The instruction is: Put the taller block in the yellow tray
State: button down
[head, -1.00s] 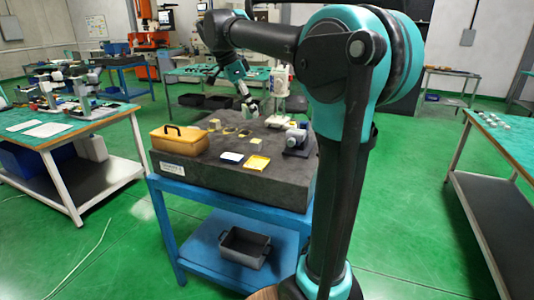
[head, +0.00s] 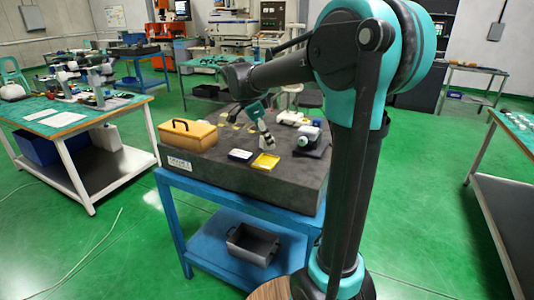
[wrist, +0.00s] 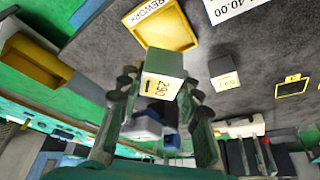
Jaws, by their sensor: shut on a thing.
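My gripper (head: 266,142) is over the dark slab, just above and behind the yellow tray (head: 265,161) in the head view. The yellow tray, marked REWORK (wrist: 161,24), lies beyond the held block and looks empty where visible. A second, dark block with a pale labelled face (wrist: 224,80) stands on the slab to the right, apart from the gripper. The held block's full length is hard to judge here.
A yellow box with a black handle (head: 187,136) stands at the slab's left. A yellow square outline (wrist: 292,86) marks the slab.

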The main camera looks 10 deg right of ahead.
aim_at(267, 161)
jog(key=shift+f, duration=2.8)
jog(key=c, duration=1)
grip_release()
jog(key=shift+f, duration=0.1)
jog(key=shift+c, duration=0.2)
jog(key=v, duration=1.2)
